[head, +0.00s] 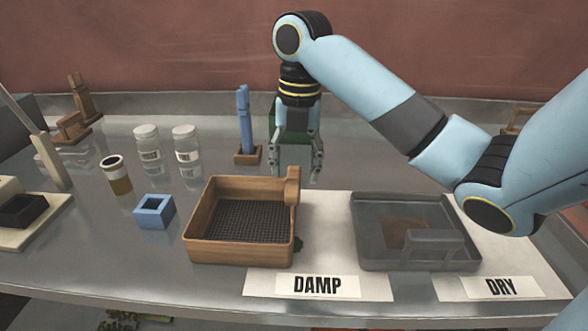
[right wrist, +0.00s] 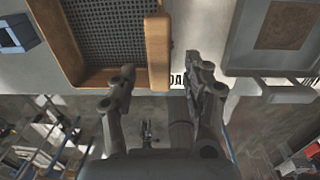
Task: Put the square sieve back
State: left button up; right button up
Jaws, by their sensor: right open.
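The square sieve (head: 205,245) is a wooden frame with a dark mesh floor and a raised handle block (head: 293,187) at its back right corner. It sits on the steel bench, its right side over the edge of the white DAMP mat (head: 330,235). My right gripper (head: 299,176) points down, open and empty, above and just behind the handle. In the right wrist view the open fingers (right wrist: 160,72) lie either side of the line to the handle (right wrist: 158,45), with the sieve (right wrist: 87,76) beyond. I cannot tell whether they touch it. My left gripper is out of view.
A blue square cup (head: 154,211), an amber jar (head: 119,183), two clear jars (head: 187,152) and a blue upright tool (head: 243,120) stand left. Bench behind the sieve is partly clear.

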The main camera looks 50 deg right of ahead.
notch_tip(320, 180, up, 9)
jog(key=p, duration=0.7)
jog(key=shift+s+d+f, duration=0.15)
jog(key=shift+f, duration=0.05)
jog(key=shift+f, duration=0.1)
